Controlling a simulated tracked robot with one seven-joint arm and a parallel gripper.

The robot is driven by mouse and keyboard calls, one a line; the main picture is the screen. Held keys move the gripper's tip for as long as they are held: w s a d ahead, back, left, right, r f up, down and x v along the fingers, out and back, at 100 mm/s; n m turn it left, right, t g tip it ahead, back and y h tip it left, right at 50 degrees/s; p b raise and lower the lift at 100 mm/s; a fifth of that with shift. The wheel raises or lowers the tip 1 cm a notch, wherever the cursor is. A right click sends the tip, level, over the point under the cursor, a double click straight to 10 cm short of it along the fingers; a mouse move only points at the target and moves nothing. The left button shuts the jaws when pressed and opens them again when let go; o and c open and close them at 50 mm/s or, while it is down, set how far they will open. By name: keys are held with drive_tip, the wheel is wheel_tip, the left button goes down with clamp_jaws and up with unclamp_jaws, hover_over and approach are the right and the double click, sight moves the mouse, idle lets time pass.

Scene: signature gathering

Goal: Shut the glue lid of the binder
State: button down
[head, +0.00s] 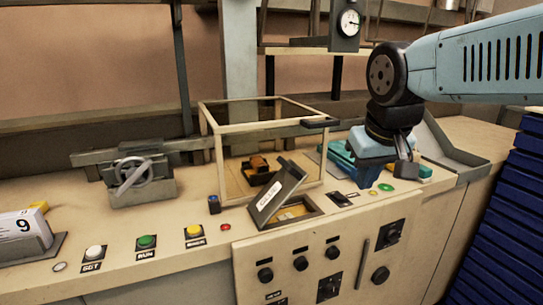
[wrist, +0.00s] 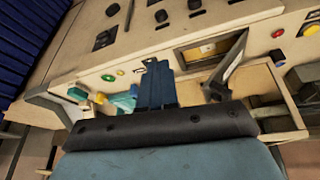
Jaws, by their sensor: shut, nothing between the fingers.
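The glue lid (head: 278,195) is a dark flat plate with a white label, raised and tilted up over its well. The glue well (head: 298,211) is a square opening in the binder's beige top, uncovered, with something yellowish inside. In the wrist view the raised lid (wrist: 230,62) stands on edge beside the open well (wrist: 195,52). My gripper (head: 405,166) is to the right of the lid in the head view, above the bench and apart from the lid. In the wrist view its fingers (wrist: 154,78) are together and empty, left of the lid.
A glass-sided frame (head: 213,165) stands behind the lid, with an orange and black part (head: 259,168) inside. A teal device (head: 341,157) sits near my gripper. Several buttons, such as the yellow one (head: 194,231), line the left front. A grey tray (head: 452,150) is at right.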

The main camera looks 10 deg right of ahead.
drive_tip(key=w+a+r+n+g+h, duration=0.25)
drive_tip(key=w+a+r+h, duration=0.2)
drive_tip(key=w+a, duration=0.5)
drive_tip(key=h, duration=0.4)
approach(283, 163)
drive_tip(key=shift+t, duration=0.25)
drive_tip(key=x, duration=0.7)
drive_tip(key=shift+s, duration=0.15)
